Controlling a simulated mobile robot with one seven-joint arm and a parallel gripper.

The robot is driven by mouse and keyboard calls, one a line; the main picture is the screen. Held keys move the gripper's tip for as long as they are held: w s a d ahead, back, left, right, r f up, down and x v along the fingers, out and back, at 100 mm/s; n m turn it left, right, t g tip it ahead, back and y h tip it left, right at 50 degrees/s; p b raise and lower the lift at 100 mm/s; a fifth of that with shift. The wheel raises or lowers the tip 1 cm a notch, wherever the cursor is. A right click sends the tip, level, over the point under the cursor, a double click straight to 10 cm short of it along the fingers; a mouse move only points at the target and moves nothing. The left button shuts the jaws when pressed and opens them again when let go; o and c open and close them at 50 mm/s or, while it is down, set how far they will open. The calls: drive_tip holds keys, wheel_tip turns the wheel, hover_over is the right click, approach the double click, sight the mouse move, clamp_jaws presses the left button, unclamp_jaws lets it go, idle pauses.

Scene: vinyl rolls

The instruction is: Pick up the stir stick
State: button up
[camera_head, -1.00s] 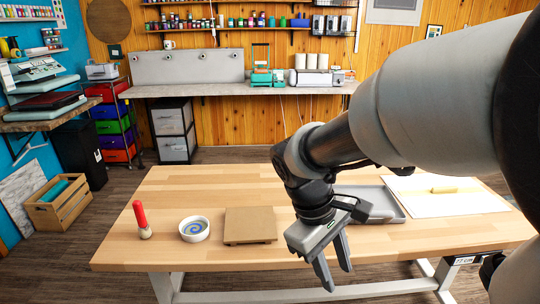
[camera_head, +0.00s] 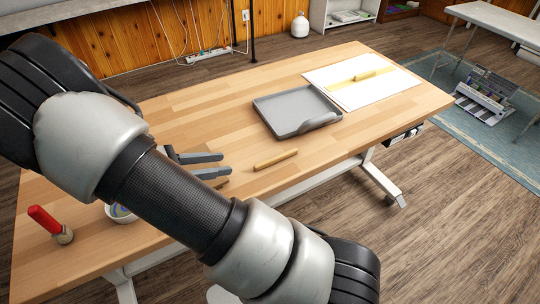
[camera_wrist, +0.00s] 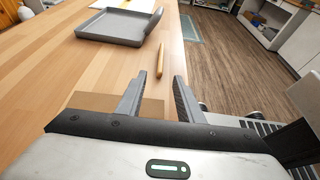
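A thin wooden stick (camera_head: 276,159), which looks like the stir stick, lies flat on the table near its front edge. It is in front of the grey tray (camera_head: 274,110). In the wrist view the stick (camera_wrist: 160,60) lies ahead of my fingertips, roughly in line with the gap between them. My gripper (camera_head: 225,164) is to the left of the stick in the head view, its fingers pointing towards it. In the wrist view my gripper (camera_wrist: 159,77) is open, with nothing between its fingers.
A brown board (camera_wrist: 115,102) lies under my gripper. A white bowl (camera_head: 121,213), partly hidden by my arm, and a red-handled brush (camera_head: 46,222) are at the left. A white sheet (camera_head: 340,70) with a small yellowish piece (camera_head: 365,76) lies farther right. Bare tabletop surrounds the stick.

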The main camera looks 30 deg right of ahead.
sight(271, 159)
drive_tip(key=b+x, duration=0.3)
drive_tip(key=x, duration=1.3)
drive_tip(key=shift+a, duration=0.1)
clamp_jaws()
